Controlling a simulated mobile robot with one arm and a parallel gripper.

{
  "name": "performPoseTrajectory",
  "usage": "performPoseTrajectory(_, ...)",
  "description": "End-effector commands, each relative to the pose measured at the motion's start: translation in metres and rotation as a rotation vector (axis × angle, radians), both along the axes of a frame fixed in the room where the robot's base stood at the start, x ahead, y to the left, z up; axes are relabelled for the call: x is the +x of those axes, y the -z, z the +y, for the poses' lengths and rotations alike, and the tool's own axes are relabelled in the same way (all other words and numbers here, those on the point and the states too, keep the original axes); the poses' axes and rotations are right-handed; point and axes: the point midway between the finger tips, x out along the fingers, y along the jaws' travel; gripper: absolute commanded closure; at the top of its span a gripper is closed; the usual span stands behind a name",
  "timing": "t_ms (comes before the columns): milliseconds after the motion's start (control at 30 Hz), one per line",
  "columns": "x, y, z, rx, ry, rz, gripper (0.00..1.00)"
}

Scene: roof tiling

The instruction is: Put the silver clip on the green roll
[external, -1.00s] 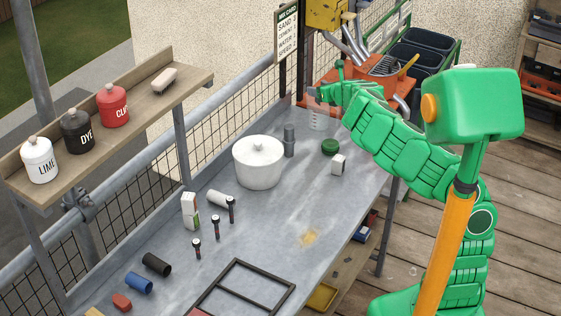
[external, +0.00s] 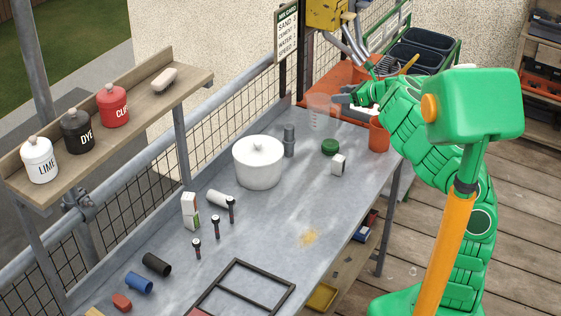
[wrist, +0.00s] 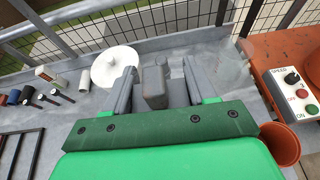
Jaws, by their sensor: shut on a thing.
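My gripper (external: 342,99) is above the far right end of the table. The wrist view shows a grey block-like piece (wrist: 154,82) between its fingers, which looks like the silver clip; the fingers and its colour make its outline hard to tell. The green roll (external: 330,146) is a low, dark green disc lying on the table, apart from my gripper and nearer the external camera. I cannot make out the roll in the wrist view.
A clear beaker (external: 320,117) stands close to my gripper. A white box (external: 338,164), a grey cylinder (external: 289,142) and a white lidded pot (external: 258,163) stand around the roll. An orange cup (external: 378,136) is at the right edge.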

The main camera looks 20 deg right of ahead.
Motion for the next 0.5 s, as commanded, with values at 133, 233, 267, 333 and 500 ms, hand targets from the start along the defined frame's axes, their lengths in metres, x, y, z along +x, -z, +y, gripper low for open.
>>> performPoseTrajectory(133,-0.005,0.000,-0.006,-0.001,-0.028,0.001,0.91)
performPoseTrajectory(233,-0.007,0.007,-0.005,0.002,-0.041,0.002,0.91)
performPoseTrajectory(267,-0.007,0.011,-0.006,0.003,-0.040,0.002,0.91)
performPoseTrajectory(333,-0.007,0.018,-0.006,0.004,-0.038,0.003,0.91)
performPoseTrajectory(500,-0.007,0.037,-0.006,0.003,-0.037,0.004,0.91)
